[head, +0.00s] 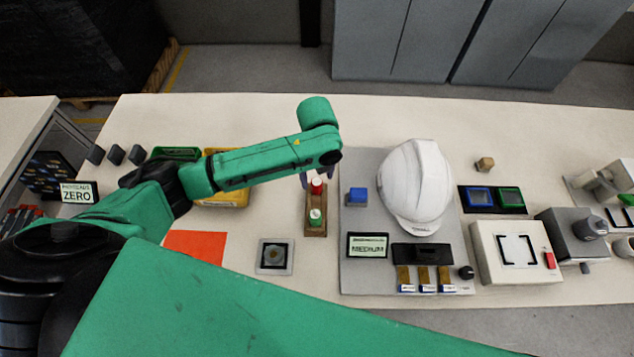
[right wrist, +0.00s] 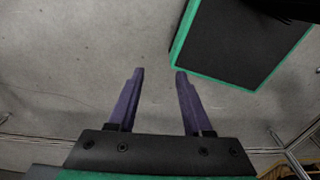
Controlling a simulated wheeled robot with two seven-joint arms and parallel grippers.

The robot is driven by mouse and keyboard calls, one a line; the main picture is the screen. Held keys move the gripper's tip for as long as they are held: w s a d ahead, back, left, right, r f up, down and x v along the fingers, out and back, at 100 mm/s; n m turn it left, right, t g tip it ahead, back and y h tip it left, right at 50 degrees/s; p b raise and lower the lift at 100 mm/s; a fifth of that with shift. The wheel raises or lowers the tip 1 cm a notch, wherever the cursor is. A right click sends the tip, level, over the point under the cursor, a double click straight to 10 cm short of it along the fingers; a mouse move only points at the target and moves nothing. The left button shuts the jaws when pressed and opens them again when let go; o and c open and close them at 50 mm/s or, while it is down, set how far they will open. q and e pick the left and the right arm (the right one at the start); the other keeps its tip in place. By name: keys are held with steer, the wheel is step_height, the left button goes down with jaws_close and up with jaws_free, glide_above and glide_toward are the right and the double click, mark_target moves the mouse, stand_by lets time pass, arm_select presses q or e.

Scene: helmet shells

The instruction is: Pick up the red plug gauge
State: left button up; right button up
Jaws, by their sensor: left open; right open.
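The red plug gauge (head: 317,188) stands upright in a brown wooden holder (head: 315,231), behind a green plug gauge (head: 316,216). My left gripper (head: 317,178) points down at the red gauge from above, its fingers on either side of the gauge's top. It is open. Whether the fingers touch the gauge I cannot tell, as the wrist hides part of them. My right gripper (right wrist: 158,74) shows in the right wrist view with its two purple fingers apart and nothing between them; it is over grey floor.
Yellow and green bins are partly behind my left arm.

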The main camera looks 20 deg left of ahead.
mark_target(317, 182)
arm_select(q)
step_height(317, 182, down, 4)
steer(key=shift+s+a+f+p, duration=0.1)
steer(key=shift+p, duration=0.35)
steer(key=shift+f, duration=0.1)
steer(key=c, duration=0.3)
jaws_close()
arm_select(e)
steer(key=shift+w+r, duration=0.55)
steer(key=shift+r, duration=0.15)
steer(key=shift+a, duration=0.1)
